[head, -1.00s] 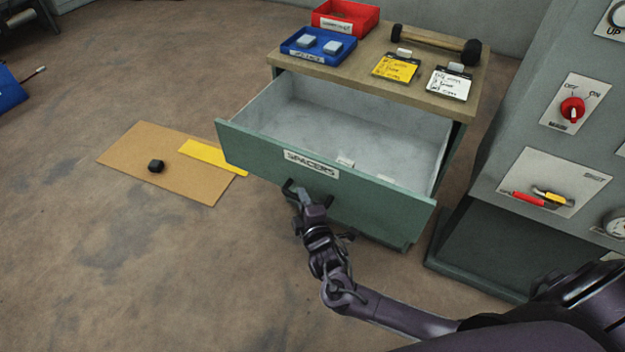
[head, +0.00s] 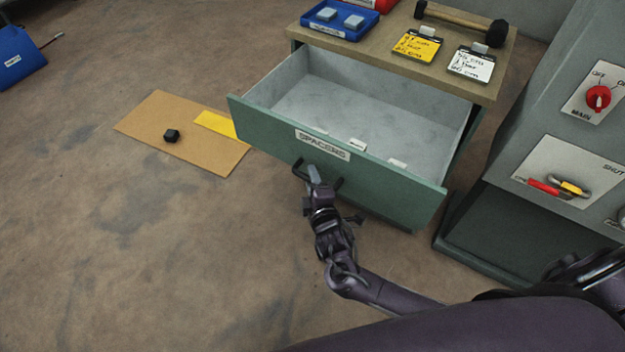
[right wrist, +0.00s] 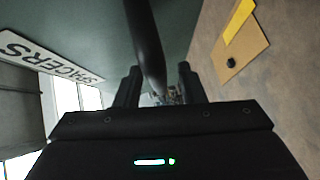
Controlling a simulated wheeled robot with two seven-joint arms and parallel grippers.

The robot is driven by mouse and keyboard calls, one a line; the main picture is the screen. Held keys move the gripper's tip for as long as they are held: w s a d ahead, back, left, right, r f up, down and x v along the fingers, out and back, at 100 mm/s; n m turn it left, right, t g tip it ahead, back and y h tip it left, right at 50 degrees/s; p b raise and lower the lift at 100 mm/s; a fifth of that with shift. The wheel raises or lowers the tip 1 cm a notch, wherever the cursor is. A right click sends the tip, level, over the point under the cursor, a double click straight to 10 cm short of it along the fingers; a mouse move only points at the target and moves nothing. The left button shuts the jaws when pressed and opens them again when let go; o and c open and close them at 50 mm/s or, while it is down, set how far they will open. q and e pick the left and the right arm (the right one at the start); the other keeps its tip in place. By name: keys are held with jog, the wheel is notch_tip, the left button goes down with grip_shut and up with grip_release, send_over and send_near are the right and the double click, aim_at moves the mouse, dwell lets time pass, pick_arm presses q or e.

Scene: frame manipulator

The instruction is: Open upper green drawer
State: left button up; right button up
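The green drawer (head: 400,190) labelled SPACERS is pulled well out of its cabinet in the head view. Its grey inside shows, with a few small white pieces near the front wall. Its dark bar handle (head: 337,184) is on the front, below the label; it also shows in the right wrist view (right wrist: 147,45). My right gripper (head: 313,174) is at the handle. In the right wrist view, its two fingers (right wrist: 160,85) stand apart on either side of the bar, with a gap on the right. My left gripper is not in view.
A grey control panel (head: 510,120) stands close on the right. The floor at left is mostly clear around a brown mat (head: 160,115).

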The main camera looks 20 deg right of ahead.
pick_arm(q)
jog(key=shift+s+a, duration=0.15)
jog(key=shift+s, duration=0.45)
pick_arm(e)
jog(key=s+r, duration=0.1)
jog(key=s, duration=0.6)
jog(key=shift+s+a, duration=0.3)
jog(key=shift+s, duration=0.05)
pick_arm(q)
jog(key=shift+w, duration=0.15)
